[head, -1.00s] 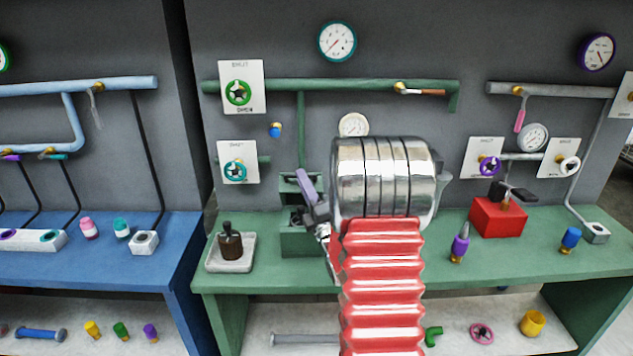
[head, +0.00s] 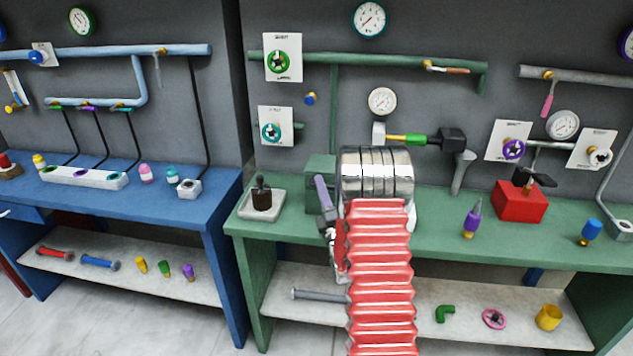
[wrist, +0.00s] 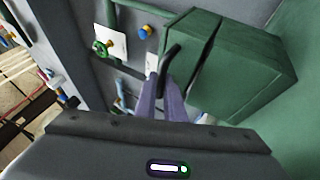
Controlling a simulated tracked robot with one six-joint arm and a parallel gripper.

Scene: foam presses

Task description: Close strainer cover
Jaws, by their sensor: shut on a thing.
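The green strainer box (head: 318,170) stands on the green bench, partly hidden behind my arm in the head view. In the wrist view its body (wrist: 250,65) is at upper right. The green cover (wrist: 188,40) lies along its left side, with a narrow dark gap between cover and body. A black curved handle (wrist: 168,60) sticks out by the cover. My gripper (wrist: 170,85) has its two purple fingers close together on this handle. In the head view my gripper (head: 321,188) is at the box's front; the contact is too small to tell there.
A grey tray (head: 245,209) with a brown plunger-like part stands left of the box. Bare bench lies between the last two.

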